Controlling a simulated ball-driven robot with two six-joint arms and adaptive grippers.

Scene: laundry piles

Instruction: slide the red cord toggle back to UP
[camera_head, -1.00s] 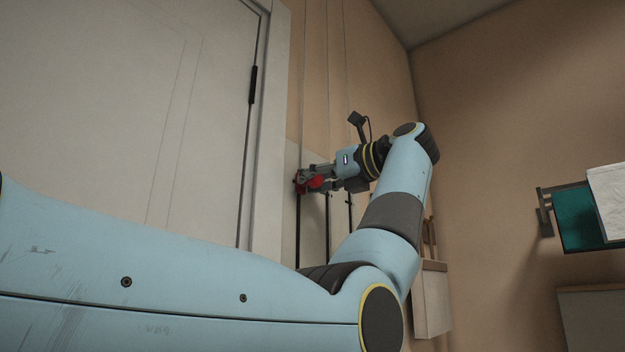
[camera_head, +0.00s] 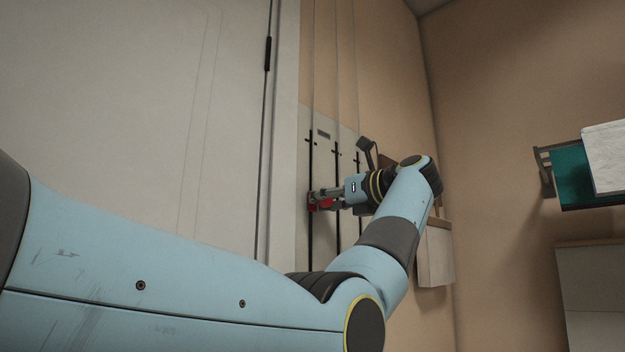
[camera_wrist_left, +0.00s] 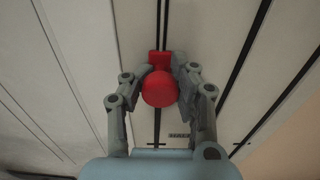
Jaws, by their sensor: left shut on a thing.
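The red cord toggle (camera_head: 322,205) sits on the leftmost dark vertical slot (camera_head: 311,165) of a pale wall panel (camera_head: 302,119), below that slot's short cross mark near the top. In the left wrist view the toggle (camera_wrist_left: 160,88) shows as a round red knob with a red block behind it. My left gripper (camera_head: 316,200) is shut on it; in the wrist view its grey fingers (camera_wrist_left: 162,79) hold the knob from both sides. The lettering on the panel's small label (camera_head: 323,133) is too small to read. My right gripper is not in view.
More slots (camera_head: 337,170) with cords run beside this one, partly behind my left arm. A pale door (camera_head: 150,100) stands left of the panel. On the right are a teal tray-like thing (camera_head: 572,181) with white cloth (camera_head: 605,160) and a pale cabinet (camera_head: 592,295).

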